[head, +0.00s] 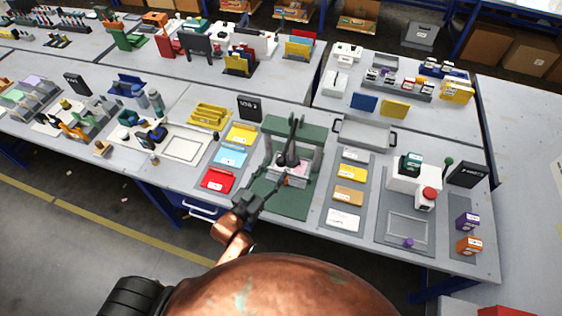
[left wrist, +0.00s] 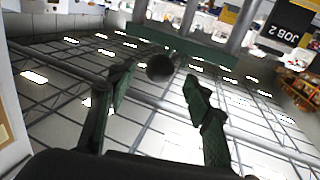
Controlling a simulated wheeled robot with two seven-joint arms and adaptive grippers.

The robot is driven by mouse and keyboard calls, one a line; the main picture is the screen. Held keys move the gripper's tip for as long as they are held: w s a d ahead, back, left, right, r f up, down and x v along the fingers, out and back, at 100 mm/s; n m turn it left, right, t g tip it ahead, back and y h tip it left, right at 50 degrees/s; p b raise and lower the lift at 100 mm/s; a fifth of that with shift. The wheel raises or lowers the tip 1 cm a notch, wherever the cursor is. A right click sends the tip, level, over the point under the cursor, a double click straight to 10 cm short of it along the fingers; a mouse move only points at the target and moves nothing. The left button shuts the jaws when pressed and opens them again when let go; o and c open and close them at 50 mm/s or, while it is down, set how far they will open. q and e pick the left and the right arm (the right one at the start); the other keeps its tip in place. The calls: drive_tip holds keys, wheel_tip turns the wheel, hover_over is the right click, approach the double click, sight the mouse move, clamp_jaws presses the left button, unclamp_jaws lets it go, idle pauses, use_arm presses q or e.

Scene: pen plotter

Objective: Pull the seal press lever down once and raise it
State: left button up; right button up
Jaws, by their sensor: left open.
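The seal press (head: 292,128) is a dark green frame on a green base plate at the middle of the front bench. Its dark lever (head: 294,138) rises from the press, with a round dark knob (left wrist: 160,67) at its end. In the left wrist view the knob shows beyond and between the fingertips, with a green crossbar behind it. My left gripper (head: 270,184) is open in front of the press; I see no finger closed on the knob. Contact cannot be told. The gripper and lever partly hide the pale item under the press. My right gripper is out of view.
Left of the press are yellow, blue and red trays (head: 217,180). Right are card slots (head: 345,195) and a white device with a red button (head: 427,198). A black sign (head: 250,108) stands behind left, a grey tray (head: 364,134) behind right.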

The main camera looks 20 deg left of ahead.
sight(281, 162)
use_arm(q)
drive_tip(key=shift+x, duration=2.7)
drive_tip(key=shift+f, duration=0.1)
drive_tip(key=shift+c, duration=0.6)
clamp_jaws()
